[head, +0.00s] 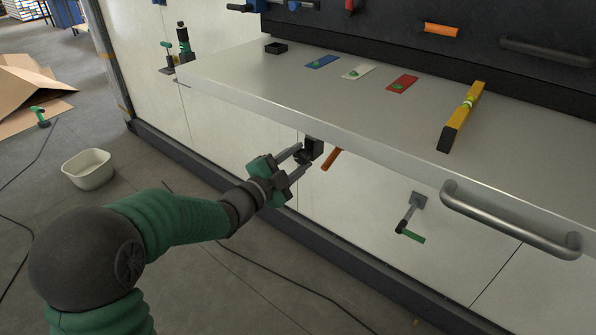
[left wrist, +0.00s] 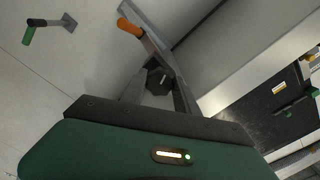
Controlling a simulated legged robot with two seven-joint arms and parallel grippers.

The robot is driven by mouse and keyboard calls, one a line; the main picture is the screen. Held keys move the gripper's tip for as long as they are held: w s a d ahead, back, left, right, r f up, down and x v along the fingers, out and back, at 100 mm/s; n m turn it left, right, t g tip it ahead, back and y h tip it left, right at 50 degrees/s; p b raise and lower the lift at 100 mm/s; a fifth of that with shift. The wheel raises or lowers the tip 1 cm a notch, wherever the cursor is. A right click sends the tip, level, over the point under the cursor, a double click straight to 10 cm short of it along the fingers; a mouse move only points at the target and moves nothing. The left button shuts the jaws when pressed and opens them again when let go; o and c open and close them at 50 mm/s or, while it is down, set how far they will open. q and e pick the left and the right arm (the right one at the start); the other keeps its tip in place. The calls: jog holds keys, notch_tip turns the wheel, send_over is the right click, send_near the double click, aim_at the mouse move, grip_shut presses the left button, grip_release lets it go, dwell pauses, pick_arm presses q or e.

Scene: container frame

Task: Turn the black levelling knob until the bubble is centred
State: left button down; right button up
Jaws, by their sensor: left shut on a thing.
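The black levelling knob (head: 315,146) sits under the front edge of the grey worktop (head: 265,85). My left gripper (head: 303,154) is shut on the knob, coming from the left. In the left wrist view the dark knob (left wrist: 158,82) shows between the two fingers. A yellow spirit level (head: 458,122) lies on the worktop at the right, with a yellow-green vial (head: 468,101) in its middle. The bubble is too small to read. My right gripper is in neither view.
An orange lever (head: 331,159) hangs just right of the knob. A crank with a green handle (head: 410,235) is on the front panel, and a metal bar handle (head: 510,225) on the edge. Blue (head: 322,62), white (head: 357,72) and red (head: 402,83) plates lie on the worktop.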

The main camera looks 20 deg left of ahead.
pick_arm(q)
jog(key=m+b, duration=0.3)
jog(key=shift+d+f+b, duration=0.1)
jog(key=shift+f+b, duration=0.2)
jog(key=shift+f, duration=0.1)
jog(key=shift+r+m+b, duration=0.1)
jog(key=shift+m+b, duration=0.8)
jog(key=shift+m, duration=0.1)
jog(key=c, duration=0.9)
grip_release()
jog(key=shift+r, duration=0.15)
